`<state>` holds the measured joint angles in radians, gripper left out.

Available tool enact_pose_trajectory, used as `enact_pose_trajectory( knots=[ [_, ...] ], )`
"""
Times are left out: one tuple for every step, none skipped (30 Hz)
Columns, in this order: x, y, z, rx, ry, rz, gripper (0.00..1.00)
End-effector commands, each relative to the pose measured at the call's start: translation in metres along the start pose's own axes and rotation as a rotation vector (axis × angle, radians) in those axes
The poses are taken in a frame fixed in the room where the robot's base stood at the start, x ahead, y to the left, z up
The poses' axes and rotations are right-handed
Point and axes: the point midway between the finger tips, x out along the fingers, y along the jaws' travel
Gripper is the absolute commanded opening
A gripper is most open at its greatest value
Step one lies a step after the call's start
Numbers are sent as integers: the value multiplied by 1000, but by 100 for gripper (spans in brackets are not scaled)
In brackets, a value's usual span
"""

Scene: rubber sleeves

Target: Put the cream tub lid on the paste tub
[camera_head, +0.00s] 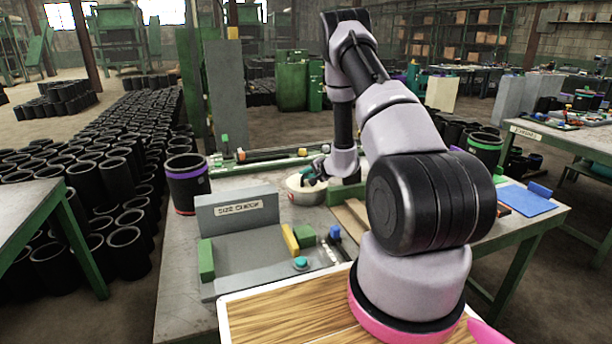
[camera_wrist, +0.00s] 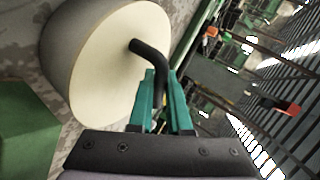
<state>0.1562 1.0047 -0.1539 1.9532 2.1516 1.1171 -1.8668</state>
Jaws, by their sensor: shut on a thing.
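The cream tub lid (camera_head: 293,184) is a pale disc at the back of the grey bench in the head view. In the wrist view the lid (camera_wrist: 95,75) fills the upper left, with a bent black handle (camera_wrist: 150,55). My gripper (camera_head: 314,173) has green fingers, and in the wrist view the gripper (camera_wrist: 160,80) is shut on that handle. The grey paste tub (camera_head: 303,199) shows under the lid, and its grey side (camera_wrist: 60,35) shows behind the disc. I see no gap between them, but cannot tell whether the lid is fully seated. My arm hides part of the right side.
A grey fixture with a label plate (camera_head: 236,208) stands in front of the tub, with green blocks (camera_head: 206,259) and a yellow block (camera_head: 290,239). A black sleeve with a purple band (camera_head: 188,182) stands at left. A blue clipboard (camera_head: 526,199) lies at right.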

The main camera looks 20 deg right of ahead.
Motion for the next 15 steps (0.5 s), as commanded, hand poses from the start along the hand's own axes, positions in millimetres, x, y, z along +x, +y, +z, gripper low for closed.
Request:
enact_pose_trajectory(
  knots=[
    [0, -1, 0, 0, 0, -1, 0],
    [0, -1, 0, 0, 0, -1, 0],
    [0, -1, 0, 0, 0, 0, 0],
    [0, 0, 0, 0, 0, 0, 0],
    [0, 0, 0, 0, -1, 0, 0],
    [1, 1, 1, -1, -1, 0, 0],
    [2, 2, 1, -1, -1, 0, 0],
    [1, 2, 1, -1, -1, 0, 24],
    [1, 1, 1, -1, -1, 0, 39],
    [1, 2, 1, -1, -1, 0, 46],
    [1, 2, 1, -1, -1, 0, 46],
    [1, 2, 1, 0, -1, 1, 46],
    [1, 2, 1, 0, -1, 1, 46],
    [1, 2, 1, 0, -1, 1, 46],
    [1, 2, 1, 0, -1, 2, 46]
  ],
)
